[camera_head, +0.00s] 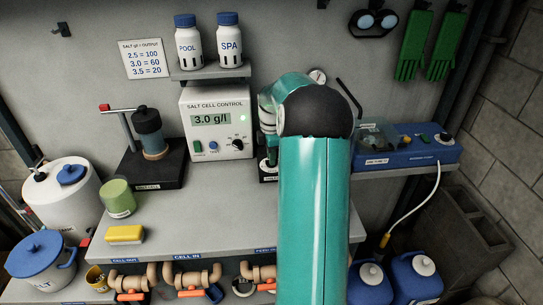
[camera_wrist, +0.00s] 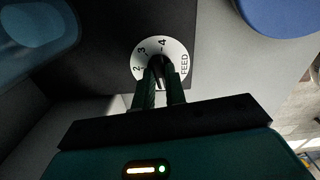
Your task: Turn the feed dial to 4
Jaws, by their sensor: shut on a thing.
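The feed dial (camera_wrist: 145,47) is a round white plate with black numbers on a dark panel, in the upper middle of the wrist view. The numbers 2, 3 and 4 and the word FEED show around its upper rim. My gripper (camera_wrist: 161,76) has both dark green fingers closed on the dial's small dark knob. The fingers cover the lower part of the plate. I cannot tell which number the knob points at. In the head view my arm hides the gripper, and I cannot make out the feed dial.
The salt cell control box (camera_head: 216,120) reads 3.0 g/l. POOL (camera_head: 189,47) and SPA (camera_head: 229,45) bottles stand on a shelf above it. A blue dosing pump (camera_head: 410,150) sits right of my arm. Orange-handled valves line the bench front. The bench middle (camera_head: 200,215) is clear.

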